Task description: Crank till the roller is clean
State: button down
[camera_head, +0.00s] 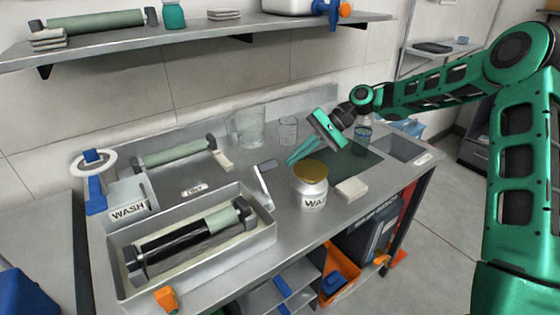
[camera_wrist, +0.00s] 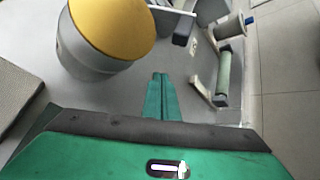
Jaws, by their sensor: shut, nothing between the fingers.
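A roller (camera_head: 190,240) lies in a grey tray (camera_head: 265,232) at the front left of the bench. Most of its length is black; its right end is pale green. A white ring with blue grips (camera_head: 93,160), perhaps a crank wheel, stands at the bench's left end by a box marked WASH (camera_head: 128,205). A second, pale green roller (camera_head: 178,153) lies behind; a similar roller (camera_wrist: 223,78) shows in the wrist view. My gripper (camera_head: 290,160) is shut and empty above the bench, behind the lidded jar. Its fingertips (camera_wrist: 158,78) meet in the wrist view.
The jar (camera_head: 312,190) with a brown-gold lid stands near mid-bench; it also shows close in the wrist view (camera_wrist: 90,55). A grey upright lever or plate (camera_head: 263,188) stands beside the tray. Clear beakers (camera_head: 248,127) stand behind. A pale block (camera_head: 351,189) lies right of the jar.

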jog(key=shift+w+d+r+g+y, duration=0.2)
jog(key=shift+d+g+y, duration=0.2)
jog(key=shift+y, duration=0.3)
jog(key=d+r+g+y, duration=0.1)
jog(key=d+r+y, duration=0.1)
jog(key=d+y, duration=0.15)
jog(key=shift+h, duration=0.35)
jog(key=x, duration=0.9)
jog(key=shift+w+a+r, duration=0.15)
jog(key=shift+a, duration=0.1)
jog(key=shift+d, duration=0.1)
